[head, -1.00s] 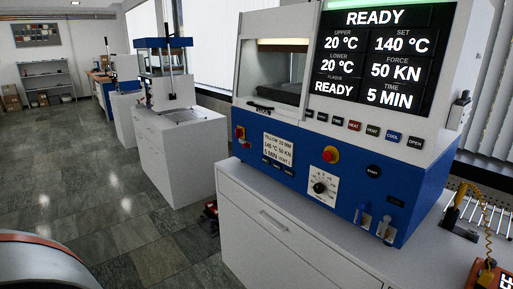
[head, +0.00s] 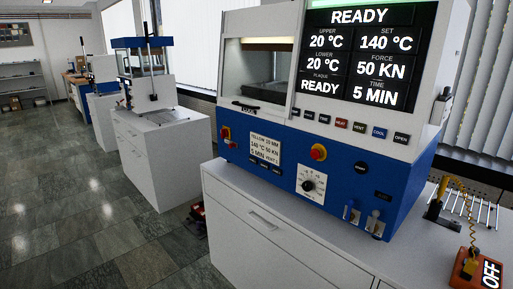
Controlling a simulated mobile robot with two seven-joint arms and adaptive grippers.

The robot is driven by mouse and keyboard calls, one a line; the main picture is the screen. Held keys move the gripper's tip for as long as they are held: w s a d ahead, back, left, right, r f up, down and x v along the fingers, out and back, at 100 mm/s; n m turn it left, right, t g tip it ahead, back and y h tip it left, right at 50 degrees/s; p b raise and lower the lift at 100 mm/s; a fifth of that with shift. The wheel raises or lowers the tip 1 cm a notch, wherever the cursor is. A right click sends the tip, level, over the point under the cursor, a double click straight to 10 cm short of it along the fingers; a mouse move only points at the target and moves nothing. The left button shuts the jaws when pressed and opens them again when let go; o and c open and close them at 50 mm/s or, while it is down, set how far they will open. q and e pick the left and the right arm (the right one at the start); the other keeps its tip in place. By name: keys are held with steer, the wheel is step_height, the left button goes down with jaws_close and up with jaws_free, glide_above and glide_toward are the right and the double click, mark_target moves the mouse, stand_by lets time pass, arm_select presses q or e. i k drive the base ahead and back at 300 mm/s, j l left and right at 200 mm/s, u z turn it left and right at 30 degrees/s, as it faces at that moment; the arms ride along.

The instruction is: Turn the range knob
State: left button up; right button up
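The range knob (head: 308,185) is a black round knob on a white dial plate, low on the blue front of the press (head: 275,172). Its pointer setting is too small to read. The press display (head: 362,55) reads READY, 140 °C, 50 KN and 5 MIN. Neither of my grippers shows in the head view.
The press stands on a white cabinet (head: 262,222). At right, an orange device reading OFF (head: 478,268) has a coiled cord beside a rack of rods (head: 470,205). Other presses stand at the back left. The tiled floor (head: 85,225) at left is clear.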

mark_target(476, 251)
steer(key=k+l+z, duration=0.1)
steer(key=l+z, duration=0.25)
steer(key=l, duration=1.1)
steer(key=i+l+z, duration=0.1)
steer(key=l+z, duration=0.2)
steer(key=l, duration=1.1)
